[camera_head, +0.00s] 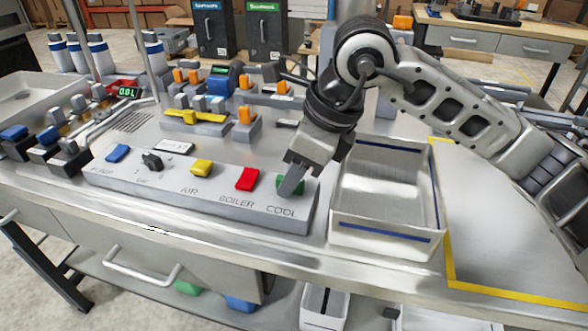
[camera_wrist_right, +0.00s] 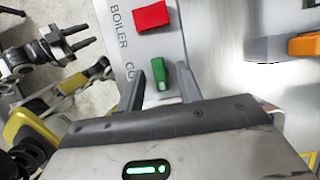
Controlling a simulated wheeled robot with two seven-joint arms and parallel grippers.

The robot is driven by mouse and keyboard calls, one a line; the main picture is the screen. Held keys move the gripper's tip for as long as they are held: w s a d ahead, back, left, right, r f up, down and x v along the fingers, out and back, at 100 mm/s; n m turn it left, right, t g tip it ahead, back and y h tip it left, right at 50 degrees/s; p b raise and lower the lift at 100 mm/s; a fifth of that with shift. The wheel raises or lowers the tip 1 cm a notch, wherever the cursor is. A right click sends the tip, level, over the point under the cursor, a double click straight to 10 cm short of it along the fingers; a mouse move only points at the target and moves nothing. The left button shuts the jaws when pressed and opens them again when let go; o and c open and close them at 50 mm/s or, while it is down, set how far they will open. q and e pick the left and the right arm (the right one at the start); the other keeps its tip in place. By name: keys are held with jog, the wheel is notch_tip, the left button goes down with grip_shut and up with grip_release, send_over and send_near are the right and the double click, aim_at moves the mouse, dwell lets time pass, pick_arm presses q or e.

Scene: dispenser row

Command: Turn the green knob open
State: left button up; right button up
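The green knob (camera_head: 297,186) sits at the right end of the sloped panel (camera_head: 215,207), above the lettering "COOL". My right gripper (camera_head: 291,180) is down over it, and a finger hides part of the knob in the head view. In the right wrist view the green knob (camera_wrist_right: 159,79) lies between the two grey fingers of my right gripper (camera_wrist_right: 160,84), which stand apart. I cannot tell whether a finger touches it. My left gripper (camera_wrist_right: 86,36) appears at the upper left of the right wrist view, fingers apart and empty; it is outside the head view.
Red (camera_head: 247,179), yellow (camera_head: 201,168), black (camera_head: 152,161) and blue (camera_head: 117,153) knobs line the same panel to the left. An open metal bin (camera_head: 387,240) with blue stripes stands close to the right of the panel. Orange-handled valves (camera_head: 245,115) stand behind it.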

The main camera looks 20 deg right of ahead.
jog(key=shift+f, duration=0.15)
grip_shut()
